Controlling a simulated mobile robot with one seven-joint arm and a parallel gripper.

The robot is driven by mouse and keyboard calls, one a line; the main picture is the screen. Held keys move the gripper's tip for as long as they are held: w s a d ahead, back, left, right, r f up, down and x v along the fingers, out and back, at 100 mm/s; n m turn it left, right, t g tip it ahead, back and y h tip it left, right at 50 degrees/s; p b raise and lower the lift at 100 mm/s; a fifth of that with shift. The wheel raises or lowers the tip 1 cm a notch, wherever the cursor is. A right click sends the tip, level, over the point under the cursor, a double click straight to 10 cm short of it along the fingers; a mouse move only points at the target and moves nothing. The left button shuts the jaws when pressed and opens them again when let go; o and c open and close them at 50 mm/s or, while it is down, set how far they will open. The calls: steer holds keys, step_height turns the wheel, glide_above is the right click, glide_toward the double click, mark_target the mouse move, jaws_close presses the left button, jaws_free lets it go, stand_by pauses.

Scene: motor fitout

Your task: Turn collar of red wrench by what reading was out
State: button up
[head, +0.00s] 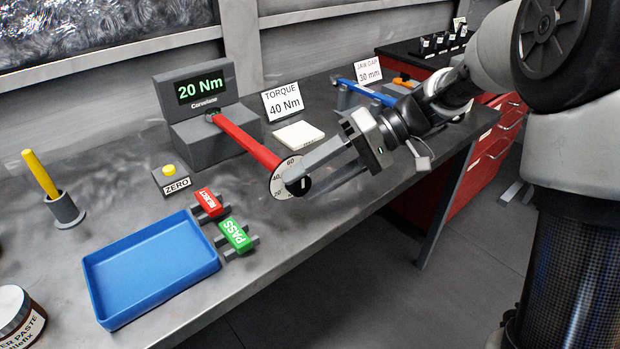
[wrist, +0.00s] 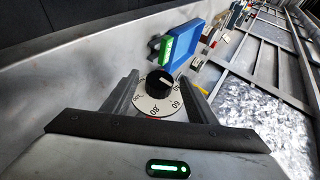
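The red wrench (head: 247,141) runs from the grey tester (head: 205,112), whose display (head: 201,88) reads 20 Nm. At its near end is the collar, a black knob (wrist: 160,83) over a white numbered dial (wrist: 159,106); the dial (head: 279,181) also shows in the head view. A white mark shows on the knob; the exact number it points to is unclear. My gripper (head: 301,184) is open at the collar, fingers on either side. In the wrist view, gaps show between knob and both fingers (wrist: 162,82). A card (head: 283,101) reads TORQUE 40 Nm.
A blue tray (head: 106,258), red REJECT (head: 208,202) and green PASS (head: 235,235) tags lie left of the collar. A yellow ZERO button (head: 169,170) stands behind them. A blue wrench (head: 370,91) and JAW GAP 30 mm card (head: 368,73) stand behind my gripper.

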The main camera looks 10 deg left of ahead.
steer(key=p+v, duration=0.3)
steer(key=v, duration=1.4)
steer(key=shift+d, duration=0.15)
steer(key=shift+r, duration=0.1)
